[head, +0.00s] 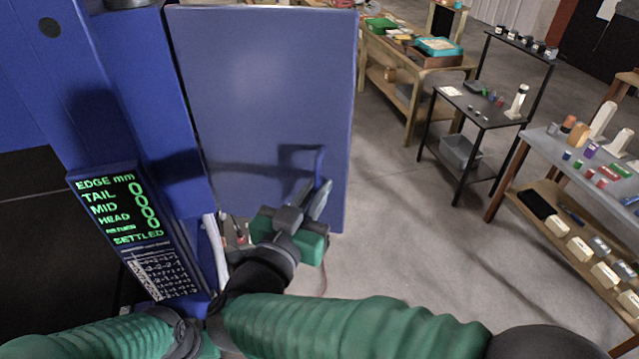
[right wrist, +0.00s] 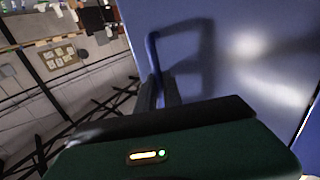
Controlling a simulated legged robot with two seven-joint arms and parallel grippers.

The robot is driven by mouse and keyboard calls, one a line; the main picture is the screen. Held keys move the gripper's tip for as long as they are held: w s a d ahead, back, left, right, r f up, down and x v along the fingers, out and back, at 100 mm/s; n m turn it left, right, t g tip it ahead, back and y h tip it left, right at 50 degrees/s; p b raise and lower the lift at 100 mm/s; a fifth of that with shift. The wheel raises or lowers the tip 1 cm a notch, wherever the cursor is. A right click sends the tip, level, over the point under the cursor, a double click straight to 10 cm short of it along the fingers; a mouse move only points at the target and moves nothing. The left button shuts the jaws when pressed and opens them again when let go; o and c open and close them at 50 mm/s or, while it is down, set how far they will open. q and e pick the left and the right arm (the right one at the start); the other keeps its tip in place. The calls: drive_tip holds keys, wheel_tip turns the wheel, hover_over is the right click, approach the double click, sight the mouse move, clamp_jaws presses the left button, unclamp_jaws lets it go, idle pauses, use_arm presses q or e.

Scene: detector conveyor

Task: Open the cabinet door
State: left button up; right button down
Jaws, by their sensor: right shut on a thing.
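The cabinet door (head: 265,75) is a flat blue panel beside the blue cabinet body (head: 150,60) in the head view. A blue bar handle (head: 320,163) stands out from the door's lower right part. My right gripper (head: 319,192) is shut on this handle. In the right wrist view, the handle (right wrist: 152,48) runs down between the fingers, and the door (right wrist: 240,60) fills the right side. Pale cables show below the door's lower left corner; the door looks swung out from the body. My left forearm shows at the bottom left, its gripper out of view.
A display panel (head: 127,208) reading "SETTLED" is on the cabinet's front, left of the door. Clear grey floor (head: 400,220) lies right of the door. A wooden bench (head: 400,55), a black stand (head: 480,110) and a shelf table (head: 585,160) with small items stand farther right.

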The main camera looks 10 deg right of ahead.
drive_tip(key=c, duration=1.8)
unclamp_jaws()
drive_tip(key=shift+o, duration=0.2)
drive_tip(key=shift+a, duration=0.1)
drive_tip(key=shift+a, duration=0.15)
drive_tip(key=b+v, duration=0.5)
drive_tip(key=v, duration=0.7)
drive_tip(key=shift+w+f, duration=0.1)
drive_tip(key=shift+w, duration=0.05)
